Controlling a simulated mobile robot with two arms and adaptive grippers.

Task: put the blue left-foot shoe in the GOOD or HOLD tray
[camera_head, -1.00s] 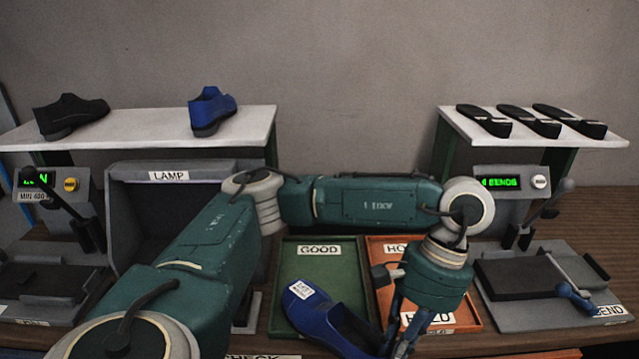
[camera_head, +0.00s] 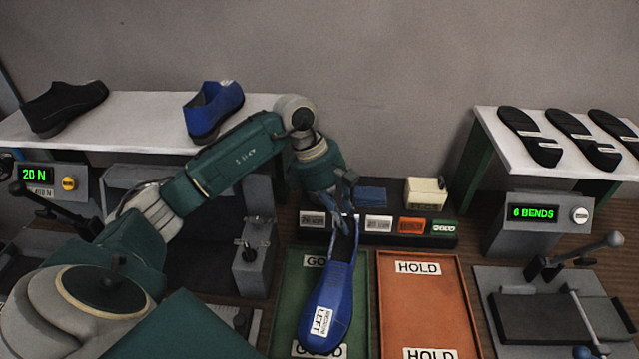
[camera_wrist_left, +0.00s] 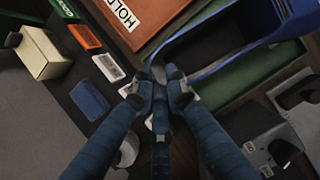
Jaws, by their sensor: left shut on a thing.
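The blue shoe (camera_head: 335,293) carries a white label reading LEFT, and its toe points toward me. In the head view it lies over the green GOOD tray (camera_head: 291,275); I cannot tell whether it touches the tray floor. My left gripper (camera_head: 344,200) is shut on the shoe's heel end, at the tray's back edge. In the left wrist view the fingers (camera_wrist_left: 160,88) meet near the shoe's edge (camera_wrist_left: 213,68). The orange HOLD tray (camera_head: 421,295) is just right of the GOOD tray and is empty. My right gripper is not in view.
A strip of small labelled blocks (camera_head: 378,226) and a cream box (camera_head: 425,192) stand behind the trays. A bending machine (camera_head: 545,290) is at right. A second blue shoe (camera_head: 213,110) and a black shoe (camera_head: 64,107) sit on the left shelf; black soles (camera_head: 530,137) lie on the right shelf.

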